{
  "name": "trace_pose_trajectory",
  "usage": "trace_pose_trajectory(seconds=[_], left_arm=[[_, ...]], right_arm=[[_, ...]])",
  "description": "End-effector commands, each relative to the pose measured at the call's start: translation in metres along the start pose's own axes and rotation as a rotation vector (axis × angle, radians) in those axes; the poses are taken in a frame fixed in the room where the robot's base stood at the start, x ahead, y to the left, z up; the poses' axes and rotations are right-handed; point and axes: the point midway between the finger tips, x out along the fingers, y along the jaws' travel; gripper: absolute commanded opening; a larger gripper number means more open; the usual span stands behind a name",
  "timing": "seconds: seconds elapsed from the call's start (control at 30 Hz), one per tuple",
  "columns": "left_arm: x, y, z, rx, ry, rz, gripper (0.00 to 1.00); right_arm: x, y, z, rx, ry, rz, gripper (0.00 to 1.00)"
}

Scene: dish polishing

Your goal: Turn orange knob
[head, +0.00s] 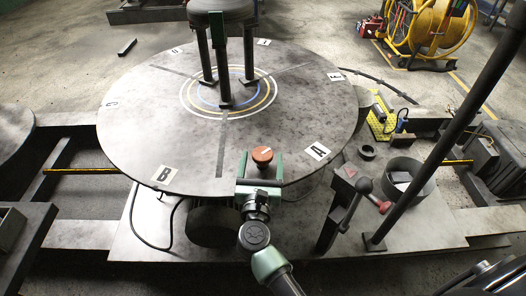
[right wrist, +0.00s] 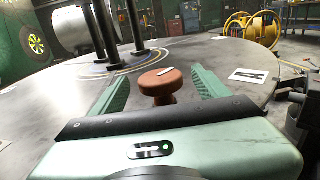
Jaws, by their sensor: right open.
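The orange knob (head: 262,155) is a round orange-brown cap with a pale mark on top. It stands near the front edge of the round metal table (head: 140,120), between labels A and B. My right gripper (head: 262,166) is open, with one green finger on each side of the knob. In the right wrist view the knob (right wrist: 161,84) sits between the two spread fingers (right wrist: 160,92), with a gap on both sides. My left gripper is not in view.
A dark three-legged stand (head: 222,60) rises from the table's middle. A black lever with a red part (head: 362,188), a short metal cylinder (head: 408,180) and a long dark pole (head: 450,130) stand to the right. A yellow hose reel (head: 430,25) is behind.

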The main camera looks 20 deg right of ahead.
Motion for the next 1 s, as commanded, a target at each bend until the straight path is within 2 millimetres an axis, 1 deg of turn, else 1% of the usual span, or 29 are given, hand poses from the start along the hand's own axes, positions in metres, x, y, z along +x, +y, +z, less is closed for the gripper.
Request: trace_pose_trajectory(seconds=[0.03,0.1,0.2,0.53,0.63,0.67,0.77,0.83,0.9,1.0], left_arm=[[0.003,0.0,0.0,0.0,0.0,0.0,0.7],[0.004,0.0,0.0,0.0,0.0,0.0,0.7],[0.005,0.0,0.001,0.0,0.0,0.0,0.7],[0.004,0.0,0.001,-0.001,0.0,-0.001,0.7],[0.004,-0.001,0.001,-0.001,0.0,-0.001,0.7],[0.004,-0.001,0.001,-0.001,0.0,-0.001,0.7],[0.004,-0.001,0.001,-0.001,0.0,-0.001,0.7],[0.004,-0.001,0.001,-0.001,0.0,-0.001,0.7],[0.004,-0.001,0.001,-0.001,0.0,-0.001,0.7],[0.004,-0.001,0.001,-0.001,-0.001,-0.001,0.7]], right_arm=[[-0.008,0.0,-0.002,0.0,0.002,0.0,0.76],[-0.015,0.0,-0.001,0.0,0.0,0.0,0.76],[-0.021,0.0,-0.001,0.0,0.0,0.0,0.76],[-0.023,0.0,0.001,-0.004,-0.003,0.002,0.75],[-0.024,0.003,0.008,-0.054,-0.031,0.036,0.75],[-0.025,0.005,0.012,-0.089,-0.049,0.058,0.75],[-0.032,0.019,0.033,-0.269,-0.144,0.169,0.75],[-0.042,0.032,0.046,-0.443,-0.227,0.265,0.75],[-0.055,0.045,0.053,-0.624,-0.307,0.354,0.75],[-0.075,0.06,0.054,-0.855,-0.403,0.467,0.75]])
